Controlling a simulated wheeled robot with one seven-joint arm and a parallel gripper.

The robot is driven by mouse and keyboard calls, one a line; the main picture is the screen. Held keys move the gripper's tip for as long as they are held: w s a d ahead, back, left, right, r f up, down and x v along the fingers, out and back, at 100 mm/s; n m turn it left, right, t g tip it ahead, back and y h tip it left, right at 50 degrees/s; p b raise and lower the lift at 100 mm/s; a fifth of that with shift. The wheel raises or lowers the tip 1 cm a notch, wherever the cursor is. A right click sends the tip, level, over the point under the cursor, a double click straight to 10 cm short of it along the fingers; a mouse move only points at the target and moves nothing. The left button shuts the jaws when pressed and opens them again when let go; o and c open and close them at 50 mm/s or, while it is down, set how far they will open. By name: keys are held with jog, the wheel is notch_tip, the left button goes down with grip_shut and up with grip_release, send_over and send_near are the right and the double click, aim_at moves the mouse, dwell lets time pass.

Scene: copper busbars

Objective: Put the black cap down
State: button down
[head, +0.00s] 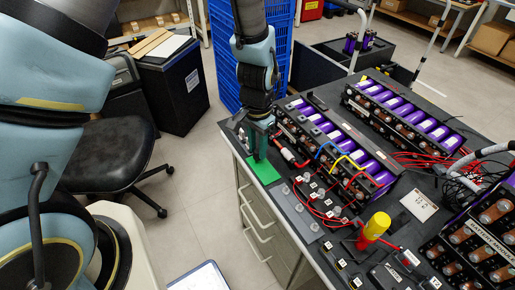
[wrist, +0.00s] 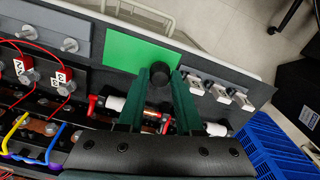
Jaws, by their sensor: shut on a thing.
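The black cap (wrist: 161,73) is a dark round piece between my fingertips in the wrist view. My gripper (wrist: 160,80) has green fingers and is shut on the cap. A bright green pad (wrist: 135,48) lies just beyond the cap, and the cap overlaps its near edge in this view. In the head view my gripper (head: 257,154) points down at the back left corner of the bench, over the green pad (head: 264,172). The cap is hard to make out there. I cannot tell whether it touches the pad.
A battery module (head: 330,145) with blue and yellow leads stands right of my gripper. A red-and-white piece (head: 291,154) is close by. Several pale clips (wrist: 217,88) sit beside the pad. Grey plates with studs (wrist: 65,30) lie on its other side. A yellow-handled tool (head: 375,228) stands nearer.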

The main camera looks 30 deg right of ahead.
aim_at(257, 151)
jog(key=shift+f, duration=0.65)
jog(key=shift+f, duration=0.15)
jog(key=c, duration=0.6)
grip_release()
notch_tip(257, 151, up, 12)
jog(key=shift+r+b, duration=0.2)
jog(key=shift+b, duration=0.9)
